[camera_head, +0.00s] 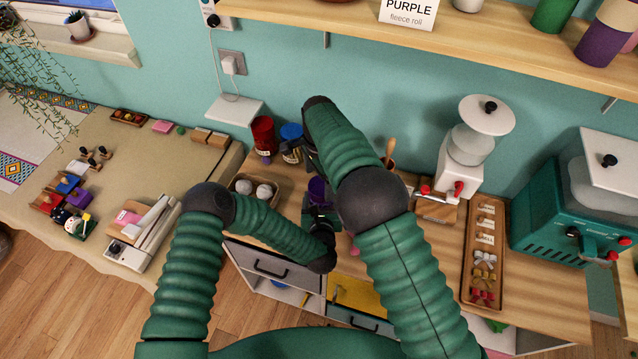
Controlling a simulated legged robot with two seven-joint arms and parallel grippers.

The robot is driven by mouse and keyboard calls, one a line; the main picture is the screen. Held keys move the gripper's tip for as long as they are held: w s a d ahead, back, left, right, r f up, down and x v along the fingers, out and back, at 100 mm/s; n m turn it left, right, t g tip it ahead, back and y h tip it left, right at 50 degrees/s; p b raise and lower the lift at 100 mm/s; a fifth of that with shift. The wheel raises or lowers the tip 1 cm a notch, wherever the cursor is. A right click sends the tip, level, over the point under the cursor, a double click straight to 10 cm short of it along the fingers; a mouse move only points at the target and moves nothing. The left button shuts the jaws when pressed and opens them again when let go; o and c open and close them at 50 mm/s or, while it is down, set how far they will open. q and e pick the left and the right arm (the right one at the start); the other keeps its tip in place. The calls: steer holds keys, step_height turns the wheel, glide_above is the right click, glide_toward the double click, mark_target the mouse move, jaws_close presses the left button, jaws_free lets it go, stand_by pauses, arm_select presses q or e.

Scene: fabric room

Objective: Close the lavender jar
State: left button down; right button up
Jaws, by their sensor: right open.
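A small purple container (317,188), which I take for the lavender jar, stands upright between my two arms, partly hidden by them. I cannot make out whether a lid sits on it. My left gripper (318,212) is at the near side of the purple container; its fingers are too small and dark to tell whether they grip it. My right gripper (310,154) is open just above and behind the purple container, beside a blue-topped jar (291,134); its forearm hides part of the counter.
A red jar (263,136) stands left of the blue-topped one. A white grinder (468,145), a long wooden tray (484,289) and a teal machine (560,222) are right. A shelf (330,17) overhangs the back.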

steer(key=shift+r, duration=0.7)
steer(key=shift+c, duration=0.3)
